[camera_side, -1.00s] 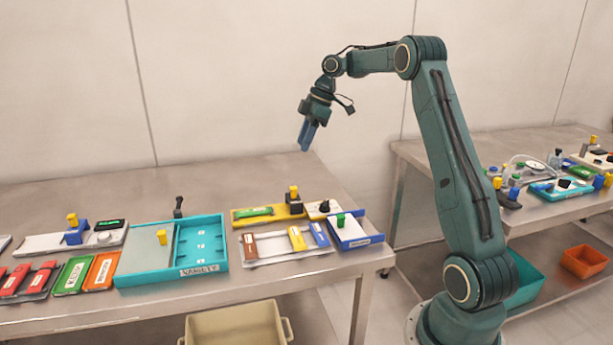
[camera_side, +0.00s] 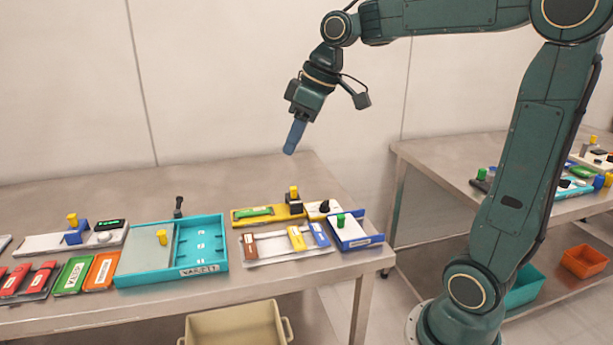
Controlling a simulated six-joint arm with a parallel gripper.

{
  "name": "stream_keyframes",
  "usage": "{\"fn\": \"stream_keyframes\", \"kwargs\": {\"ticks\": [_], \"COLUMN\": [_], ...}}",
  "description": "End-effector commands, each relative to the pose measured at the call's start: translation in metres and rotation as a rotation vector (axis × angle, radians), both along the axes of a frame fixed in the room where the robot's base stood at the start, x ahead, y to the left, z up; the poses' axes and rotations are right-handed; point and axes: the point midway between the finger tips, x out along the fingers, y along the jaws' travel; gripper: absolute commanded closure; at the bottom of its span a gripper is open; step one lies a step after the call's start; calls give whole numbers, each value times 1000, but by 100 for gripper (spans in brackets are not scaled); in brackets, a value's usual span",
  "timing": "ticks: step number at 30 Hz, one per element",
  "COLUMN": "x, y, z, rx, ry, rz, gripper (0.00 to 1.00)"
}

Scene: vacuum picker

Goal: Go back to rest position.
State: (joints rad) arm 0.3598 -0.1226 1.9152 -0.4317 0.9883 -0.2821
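My gripper (camera_side: 291,149) hangs in the air above the back edge of the left table (camera_side: 340,272), its blue fingers pointing down and slightly left. The fingers overlap in this side view, so I cannot tell whether they are open or shut. Nothing shows beyond their tips. It is well above and apart from the trays below.
On the left table stand a teal tray (camera_side: 222,262), a yellow tray (camera_side: 270,219), a blue-edged tray (camera_side: 362,242) and coloured blocks. A second table (camera_side: 430,160) holds more parts at right. A beige bin (camera_side: 235,325) and an orange bin (camera_side: 583,262) sit lower.

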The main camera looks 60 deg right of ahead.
Motion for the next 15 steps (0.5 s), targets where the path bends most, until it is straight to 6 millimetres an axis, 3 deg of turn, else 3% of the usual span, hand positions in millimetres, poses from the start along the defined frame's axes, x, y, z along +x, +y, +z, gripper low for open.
{"fn": "stream_keyframes", "kwargs": {"ticks": [6,15], "x": [-46,-110], "y": [31,54], "z": [-2,-21], "rx": [2,12], "ry": [-23,-56], "rz": [-81,-193], "gripper": [62,62]}}
